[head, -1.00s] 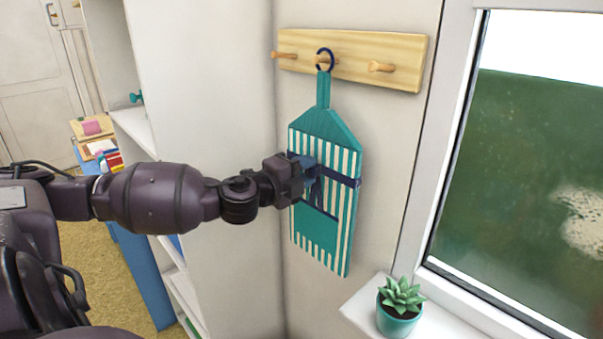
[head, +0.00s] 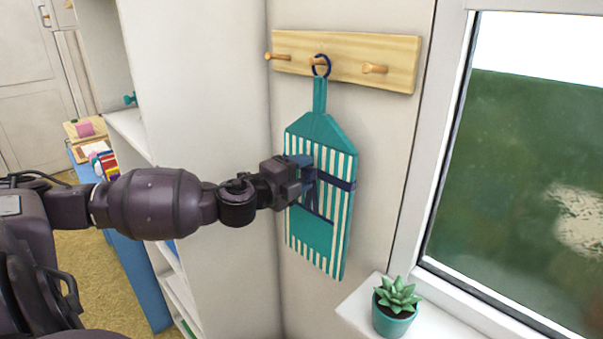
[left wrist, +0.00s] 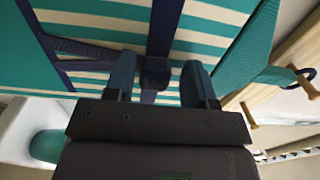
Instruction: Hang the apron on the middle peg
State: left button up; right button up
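The teal and cream striped apron (head: 318,250) hangs upright against the wall. The dark blue ring (head: 321,65) at its top appears to be around the middle peg (head: 316,62) of the wooden rack (head: 345,47). My left gripper (head: 300,166) is at the apron's front, near its dark blue waist band. In the left wrist view, my left gripper's fingers (left wrist: 160,80) stand apart on either side of a dark blue knot (left wrist: 155,73), with a small gap showing beside it. The ring also shows there (left wrist: 308,80). My right gripper is out of view.
The outer pegs, left (head: 274,56) and right (head: 375,68), are bare. A succulent in a teal pot (head: 394,318) stands on the windowsill below right. A tall white shelf unit (head: 205,90) stands close on the left, behind my left arm.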

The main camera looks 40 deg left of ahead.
pick_arm(q)
jog(key=shift+o, duration=0.7)
jog(key=shift+s, duration=0.55)
jog(key=shift+s+a, duration=0.15)
jog(key=shift+s, duration=1.05)
jog(key=shift+s+a, duration=0.1)
jog(key=shift+s, duration=1)
jog(key=shift+s+a+p, duration=0.2)
jog(key=shift+s+p, duration=0.3)
jog(key=shift+s, duration=2.05)
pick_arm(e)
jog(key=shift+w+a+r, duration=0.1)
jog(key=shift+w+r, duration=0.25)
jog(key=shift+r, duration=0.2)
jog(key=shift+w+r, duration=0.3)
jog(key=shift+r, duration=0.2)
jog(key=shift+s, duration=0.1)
